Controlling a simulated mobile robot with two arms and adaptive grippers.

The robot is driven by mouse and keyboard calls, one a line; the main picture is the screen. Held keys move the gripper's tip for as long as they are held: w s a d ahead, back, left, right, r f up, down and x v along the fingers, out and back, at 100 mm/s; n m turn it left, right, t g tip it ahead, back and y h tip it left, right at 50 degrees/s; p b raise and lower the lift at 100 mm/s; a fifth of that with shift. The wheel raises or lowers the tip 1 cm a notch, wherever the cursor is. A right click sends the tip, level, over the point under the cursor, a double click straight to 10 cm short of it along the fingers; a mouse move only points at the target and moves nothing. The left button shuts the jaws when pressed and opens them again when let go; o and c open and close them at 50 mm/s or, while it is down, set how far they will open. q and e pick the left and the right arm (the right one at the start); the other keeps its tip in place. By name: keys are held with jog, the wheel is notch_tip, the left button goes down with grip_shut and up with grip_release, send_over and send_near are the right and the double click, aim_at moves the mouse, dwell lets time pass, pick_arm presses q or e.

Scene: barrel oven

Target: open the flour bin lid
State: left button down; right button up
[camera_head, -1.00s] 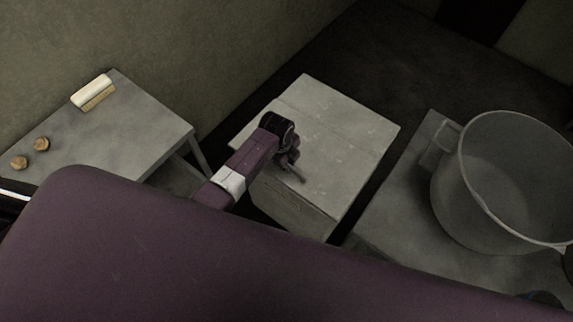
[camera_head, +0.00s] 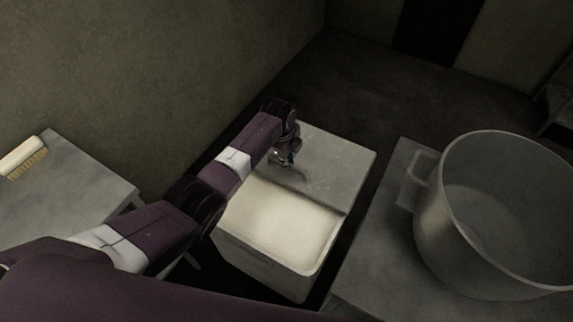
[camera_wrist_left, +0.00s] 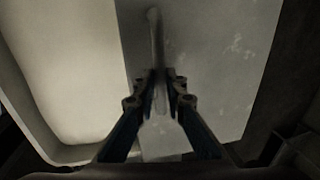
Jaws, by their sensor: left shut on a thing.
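The flour bin (camera_head: 262,270) is a pale box on the floor, between two tables. Its front part is open and shows pale flour (camera_head: 285,222) inside. The grey lid (camera_head: 342,162) lies over the back part of the bin. My left gripper (camera_head: 288,158) is over the lid, near the edge of the opening. In the left wrist view, my left gripper (camera_wrist_left: 160,88) is shut on the lid's bar handle (camera_wrist_left: 154,35), with the lid surface (camera_wrist_left: 215,60) under it and the flour to the left. My right gripper is not in view.
A large grey pot (camera_head: 440,235) stands on a table (camera_head: 385,240) right of the bin. A table (camera_head: 85,185) with a brush (camera_head: 22,158) is at the left. A wall rises behind on the left. Dark floor is free beyond the bin.

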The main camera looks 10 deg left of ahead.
pick_arm(q)
jog(key=shift+w, duration=0.1)
jog(key=c, duration=2)
grip_release()
jog(key=shift+o, duration=0.2)
notch_tip(320, 180, up, 12)
jog(key=s, duration=0.2)
jog(key=shift+s+a+f, duration=0.15)
jog(key=shift+s+a, duration=0.05)
jog(key=shift+a, duration=0.2)
